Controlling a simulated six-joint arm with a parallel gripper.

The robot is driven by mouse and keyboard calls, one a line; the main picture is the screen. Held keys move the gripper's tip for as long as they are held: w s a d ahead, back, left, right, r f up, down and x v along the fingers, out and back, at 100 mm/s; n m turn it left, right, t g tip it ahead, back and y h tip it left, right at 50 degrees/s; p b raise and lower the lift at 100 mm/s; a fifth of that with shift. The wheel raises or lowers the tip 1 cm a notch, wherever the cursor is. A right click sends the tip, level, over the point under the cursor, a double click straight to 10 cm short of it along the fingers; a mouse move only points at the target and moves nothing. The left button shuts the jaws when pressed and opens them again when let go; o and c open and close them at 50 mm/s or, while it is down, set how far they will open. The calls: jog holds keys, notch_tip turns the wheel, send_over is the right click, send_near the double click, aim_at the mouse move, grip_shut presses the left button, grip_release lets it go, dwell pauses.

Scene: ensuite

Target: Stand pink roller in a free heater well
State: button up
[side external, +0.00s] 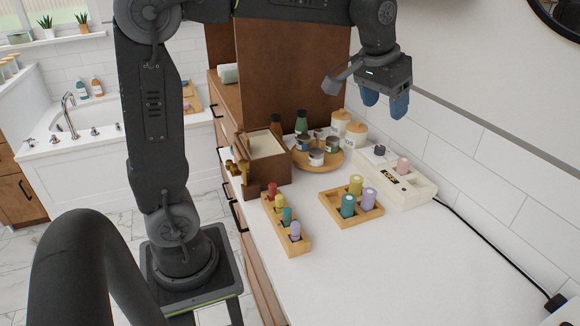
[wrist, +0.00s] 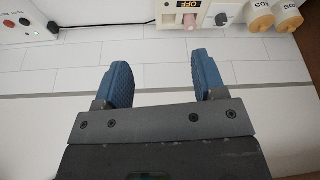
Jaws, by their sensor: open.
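A white heater (side external: 421,190) with an OFF display sits at the right of the counter against the wall; part of it also shows at the top of the wrist view (wrist: 170,19). A pink roller (side external: 403,165) is upright on the heater, and it also shows in the wrist view (wrist: 191,21). I cannot tell how deep it sits in a well. A dark grey round piece (side external: 379,150) is near the heater's far end. My gripper (side external: 385,104) is open and empty, with blue fingers pointing down, high above the counter and apart from the heater.
A wooden tray (side external: 345,222) holds teal, yellow and lavender rollers. A wooden rack (side external: 297,247) holds several coloured rollers. A round tray (side external: 330,165) with jars and a brown box (side external: 270,178) stand behind. A black cord (side external: 490,248) runs along the wall. The front counter is clear.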

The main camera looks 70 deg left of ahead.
jog(key=s+d+f+m+t, duration=0.1)
jog(key=s+d+f, duration=0.1)
jog(key=s, duration=0.8)
jog(key=s+d+f+m, duration=0.1)
jog(key=s+f, duration=0.4)
jog(key=s, duration=0.6)
jog(key=shift+s+d+t+h, duration=0.2)
jog(key=shift+d+t+h, duration=0.15)
jog(key=shift+d, duration=0.55)
